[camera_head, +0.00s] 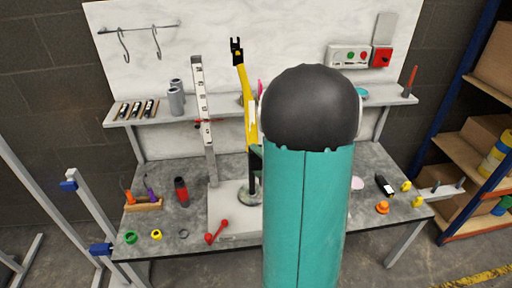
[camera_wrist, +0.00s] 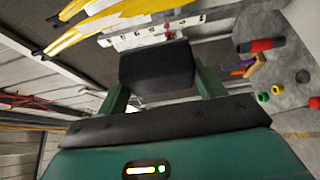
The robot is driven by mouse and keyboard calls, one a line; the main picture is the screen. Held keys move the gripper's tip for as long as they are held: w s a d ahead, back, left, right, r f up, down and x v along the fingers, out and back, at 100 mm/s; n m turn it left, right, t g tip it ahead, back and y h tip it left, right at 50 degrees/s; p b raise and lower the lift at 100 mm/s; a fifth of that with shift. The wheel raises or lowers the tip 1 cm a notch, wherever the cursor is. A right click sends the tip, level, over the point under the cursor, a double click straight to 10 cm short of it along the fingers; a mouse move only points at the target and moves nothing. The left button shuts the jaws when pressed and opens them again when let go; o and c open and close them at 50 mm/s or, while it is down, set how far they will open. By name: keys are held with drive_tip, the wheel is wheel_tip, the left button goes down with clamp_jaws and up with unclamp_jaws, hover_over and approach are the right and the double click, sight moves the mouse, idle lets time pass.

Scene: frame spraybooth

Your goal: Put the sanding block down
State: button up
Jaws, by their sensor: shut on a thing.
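In the wrist view, a dark, nearly black block (camera_wrist: 157,66), which looks like the sanding block, sits between the two green fingers of my gripper (camera_wrist: 160,82). My gripper is shut on it and holds it up off the bench. In the head view my teal and black arm hides the block and most of my gripper. The grey workbench (camera_head: 388,226) shows on both sides of my arm. I cannot tell how high above it the block is.
A yellow frame with a black fork (camera_head: 243,80) stands upright beside a pale post (camera_head: 203,110). A red-black cylinder (camera_head: 181,191), a wooden tool holder (camera_head: 144,204) and small coloured parts occupy the left bench. A shelf (camera_head: 225,112) runs behind. Clear patches lie between items.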

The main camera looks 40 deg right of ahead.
idle(0.3)
drive_tip(key=w+a+f, duration=0.4)
drive_tip(key=w+a, duration=0.1)
drive_tip(key=w, duration=0.2)
drive_tip(key=w+a+f, duration=0.3)
drive_tip(key=w+a, duration=0.2)
drive_tip(key=w, duration=0.3)
drive_tip(key=w+a+f, duration=0.3)
drive_tip(key=a+f, duration=0.2)
drive_tip(key=a, duration=0.3)
drive_tip(key=w+a+f+y, duration=0.1)
drive_tip(key=w+a+f, duration=0.2)
drive_tip(key=a, duration=0.6)
drive_tip(key=shift+w+f+n, duration=0.15)
drive_tip(key=shift+f+n, duration=0.25)
drive_tip(key=shift+f, duration=0.5)
